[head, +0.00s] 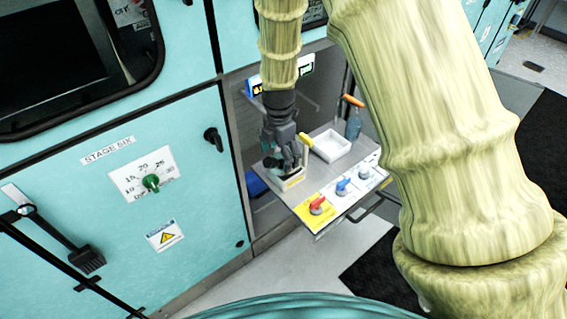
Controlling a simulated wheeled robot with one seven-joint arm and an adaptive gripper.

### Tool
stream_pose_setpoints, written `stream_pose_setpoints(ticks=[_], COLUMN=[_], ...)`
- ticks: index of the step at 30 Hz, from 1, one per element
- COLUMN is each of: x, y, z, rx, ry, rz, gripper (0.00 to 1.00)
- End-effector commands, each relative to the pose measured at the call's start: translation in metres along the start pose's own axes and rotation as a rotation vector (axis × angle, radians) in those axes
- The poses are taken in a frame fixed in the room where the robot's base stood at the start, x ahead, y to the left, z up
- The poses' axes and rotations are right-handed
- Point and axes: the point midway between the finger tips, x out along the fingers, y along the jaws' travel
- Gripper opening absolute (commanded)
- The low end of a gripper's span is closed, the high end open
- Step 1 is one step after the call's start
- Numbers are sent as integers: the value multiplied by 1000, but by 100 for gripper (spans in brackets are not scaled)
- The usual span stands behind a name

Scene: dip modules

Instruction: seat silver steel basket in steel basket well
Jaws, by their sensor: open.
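My gripper (286,166) points down at the left of a small steel-topped shelf and is open. Its fingers are at a small pale box-shaped holder (292,184) with dark contents. The gripper covers much of this holder, so I cannot tell whether it is the steel basket, its well, or both together. A yellow upright handle (306,139) stands just right of the gripper; what it belongs to is mostly hidden. I cannot make out a separate silver basket elsewhere.
A white tray (346,155) sits right of the gripper. Teal cabinet doors (110,215) close off the left.

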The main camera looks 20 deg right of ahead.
Motion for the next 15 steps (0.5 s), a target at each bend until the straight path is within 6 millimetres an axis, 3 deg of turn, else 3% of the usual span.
stream_pose_setpoints(ticks=[6, 15], x=[18, 21], y=[0, 0], z=[0, 0], rx=[0, 0], ry=[-1, -1], rz=[-1, 1], gripper=[88, 88])
